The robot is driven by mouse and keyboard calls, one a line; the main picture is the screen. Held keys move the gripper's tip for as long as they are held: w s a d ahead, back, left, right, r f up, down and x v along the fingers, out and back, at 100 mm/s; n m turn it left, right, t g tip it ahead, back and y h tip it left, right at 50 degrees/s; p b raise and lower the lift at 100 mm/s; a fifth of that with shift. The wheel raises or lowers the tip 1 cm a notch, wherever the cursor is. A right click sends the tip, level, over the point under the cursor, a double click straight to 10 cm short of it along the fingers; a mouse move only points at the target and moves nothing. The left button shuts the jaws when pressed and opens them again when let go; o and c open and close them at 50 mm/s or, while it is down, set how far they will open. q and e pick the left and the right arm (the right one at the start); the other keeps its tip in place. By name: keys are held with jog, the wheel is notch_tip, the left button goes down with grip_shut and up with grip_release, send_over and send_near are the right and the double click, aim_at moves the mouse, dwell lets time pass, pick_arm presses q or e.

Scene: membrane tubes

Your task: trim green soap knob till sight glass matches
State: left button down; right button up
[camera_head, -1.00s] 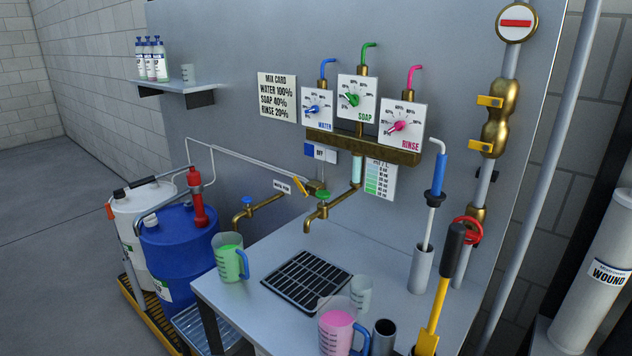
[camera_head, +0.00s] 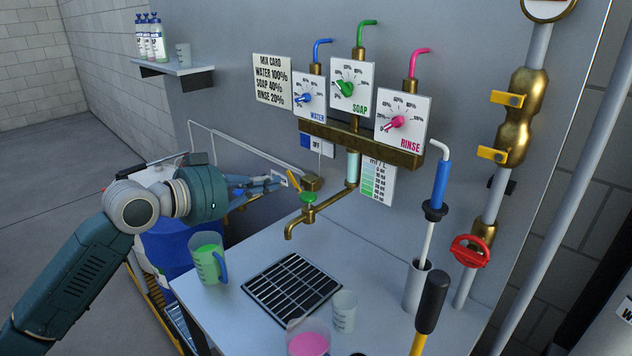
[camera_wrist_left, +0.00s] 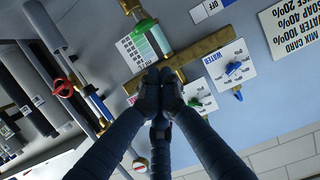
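The green soap knob (camera_head: 345,88) sits on the white SOAP dial between the WATER and RINSE dials; it also shows in the left wrist view (camera_wrist_left: 195,102). The sight glass (camera_head: 352,167) is a pale, faintly green tube under the brass manifold, in front of a chart with graded green bands (camera_head: 378,181). The sight glass also shows in the left wrist view (camera_wrist_left: 159,41). My left gripper (camera_head: 282,184) is left of the tap, below and left of the dials, apart from the knob. Its fingertips look drawn together and empty. My right gripper is not in view.
A brass spout with a green handle (camera_head: 308,197) stands over the black drain grate (camera_head: 292,287). A jug of green liquid (camera_head: 207,262) and a jug of pink liquid (camera_head: 308,342) stand on the bench. The blue WATER knob (camera_head: 304,98) and pink RINSE knob (camera_head: 392,123) flank the soap knob.

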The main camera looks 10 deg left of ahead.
pick_arm(q)
jog(key=p, duration=0.4)
send_over(308, 198)
jog(key=a, duration=0.2)
jog(key=f, duration=0.1)
notch_tip(308, 198, down, 3)
jog(key=shift+s+d+r+p, duration=0.1)
jog(key=shift+s+p, duration=0.05)
jog(key=shift+p, duration=0.45)
jog(key=shift+s+f, duration=0.1)
jog(key=shift+f, duration=0.6)
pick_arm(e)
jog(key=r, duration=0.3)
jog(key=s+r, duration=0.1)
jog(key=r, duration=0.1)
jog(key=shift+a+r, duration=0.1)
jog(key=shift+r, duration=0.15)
